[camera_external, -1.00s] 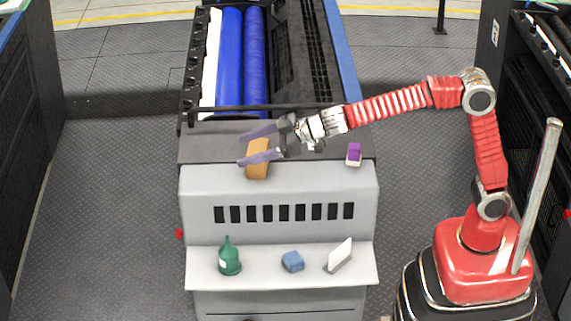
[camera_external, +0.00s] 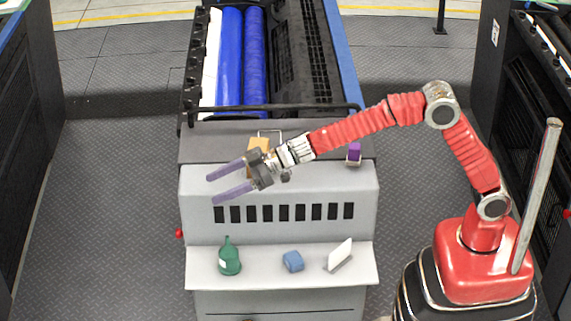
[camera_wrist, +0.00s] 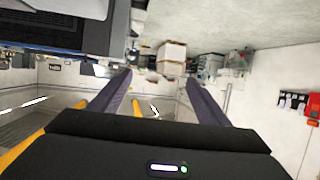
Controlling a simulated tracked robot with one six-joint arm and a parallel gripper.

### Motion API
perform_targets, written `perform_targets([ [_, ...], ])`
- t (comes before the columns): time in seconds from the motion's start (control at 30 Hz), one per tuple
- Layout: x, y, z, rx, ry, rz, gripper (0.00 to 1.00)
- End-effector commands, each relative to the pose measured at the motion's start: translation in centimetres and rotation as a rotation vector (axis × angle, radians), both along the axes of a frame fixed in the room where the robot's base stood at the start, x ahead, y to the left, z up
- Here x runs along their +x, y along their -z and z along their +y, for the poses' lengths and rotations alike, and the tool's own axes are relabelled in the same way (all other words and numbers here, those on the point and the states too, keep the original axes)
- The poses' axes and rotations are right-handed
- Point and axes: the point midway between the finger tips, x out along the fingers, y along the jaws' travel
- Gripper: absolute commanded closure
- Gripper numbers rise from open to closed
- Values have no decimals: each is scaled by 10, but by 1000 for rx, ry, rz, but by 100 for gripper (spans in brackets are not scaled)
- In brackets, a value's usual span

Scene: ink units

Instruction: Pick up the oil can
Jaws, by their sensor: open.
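The oil can (camera_external: 229,259) is green with a pointed spout and a pale label. It stands upright at the left end of the machine's lower front shelf in the external view. My gripper (camera_external: 213,188) is open and empty. In the external view it appears above the oil can and in front of the machine's upper face, its fingers pointing left. In the wrist view both purple fingers (camera_wrist: 160,95) are spread with nothing between them. The oil can does not show in the wrist view.
On the shelf (camera_external: 262,277) are a blue block (camera_external: 292,261) and a white plate-like item (camera_external: 339,255). An orange-brown item (camera_external: 258,144) on the upper ledge is partly behind my gripper. A purple and white item (camera_external: 354,153) is at the ledge's right. Floor left of the machine is clear.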

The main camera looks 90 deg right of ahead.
Motion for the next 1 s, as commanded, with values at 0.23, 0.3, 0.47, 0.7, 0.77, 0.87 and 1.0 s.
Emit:
perform_targets([
  [0.23, 0, 19, -1, 0, 2, 2, 30],
  [0.3, 0, 32, 0, 1, 2, 4, 30],
  [0.47, 0, 65, 0, 1, 2, 6, 30],
  [0.7, -1, 153, -1, 0, 4, 7, 30],
  [0.77, -1, 173, -1, 0, 5, 6, 30],
  [0.87, -1, 198, -1, 0, 4, 4, 30],
  [1.0, 0, 215, -1, -1, 4, 1, 30],
])
